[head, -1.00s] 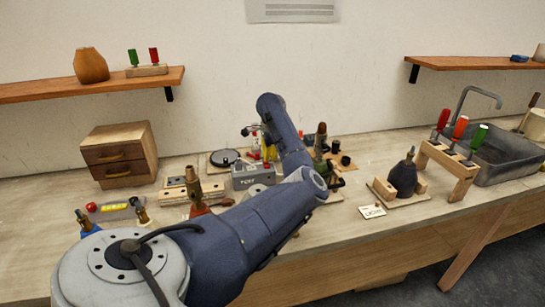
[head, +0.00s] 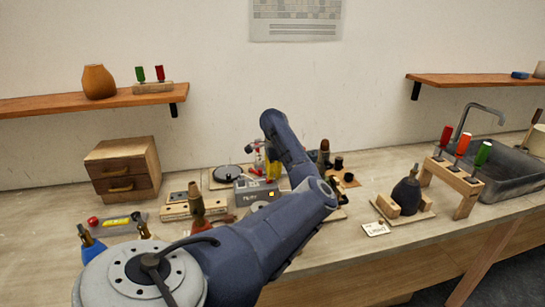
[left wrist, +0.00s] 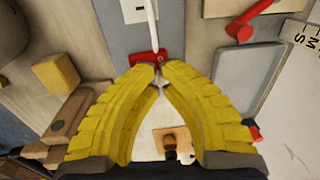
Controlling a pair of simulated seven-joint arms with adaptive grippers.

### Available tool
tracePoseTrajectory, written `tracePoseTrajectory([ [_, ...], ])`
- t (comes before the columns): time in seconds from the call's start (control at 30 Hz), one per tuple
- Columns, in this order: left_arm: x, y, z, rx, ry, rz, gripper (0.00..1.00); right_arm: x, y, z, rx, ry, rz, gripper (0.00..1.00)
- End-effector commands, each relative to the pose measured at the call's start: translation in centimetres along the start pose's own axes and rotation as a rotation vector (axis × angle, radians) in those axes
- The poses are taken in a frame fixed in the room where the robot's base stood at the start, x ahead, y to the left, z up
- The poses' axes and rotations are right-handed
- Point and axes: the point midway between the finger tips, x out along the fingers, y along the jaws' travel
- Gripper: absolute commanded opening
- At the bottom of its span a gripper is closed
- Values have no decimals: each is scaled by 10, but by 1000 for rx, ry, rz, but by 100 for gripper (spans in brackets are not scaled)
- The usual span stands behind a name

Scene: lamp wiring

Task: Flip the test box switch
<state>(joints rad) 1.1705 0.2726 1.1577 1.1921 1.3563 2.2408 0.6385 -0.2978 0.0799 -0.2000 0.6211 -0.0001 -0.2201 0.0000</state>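The grey test box (head: 251,193) with its dark lettering stands mid-bench in the head view, partly covered by my left arm. A small yellow patch shows near its right end. My left gripper (left wrist: 159,68) has yellow ribbed fingers; in the head view they (head: 272,166) show just behind the box. In the left wrist view the fingertips meet beside a small red part (left wrist: 147,58) with a white rod or cable. A small metallic bit shows between the tips; I cannot tell whether they grip it. The switch cannot be made out. My right gripper is not in view.
A wooden drawer unit (head: 123,169) stands at the left. A wooden block with holes (head: 190,208) and screwdrivers lie left of the box. A dark bulb-shaped thing (head: 406,194), a screwdriver rack (head: 452,175) and a sink (head: 510,172) are at the right.

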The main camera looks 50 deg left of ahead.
Motion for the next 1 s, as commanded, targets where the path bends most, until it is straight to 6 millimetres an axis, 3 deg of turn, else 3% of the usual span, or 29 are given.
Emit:
tracePoseTrajectory([
  [0.57, -11, -1, -1, 1, 1, -2, 0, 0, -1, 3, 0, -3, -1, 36],
  [1.0, -86, -21, -3, 3, 4, -2, 0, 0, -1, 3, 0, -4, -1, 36],
])
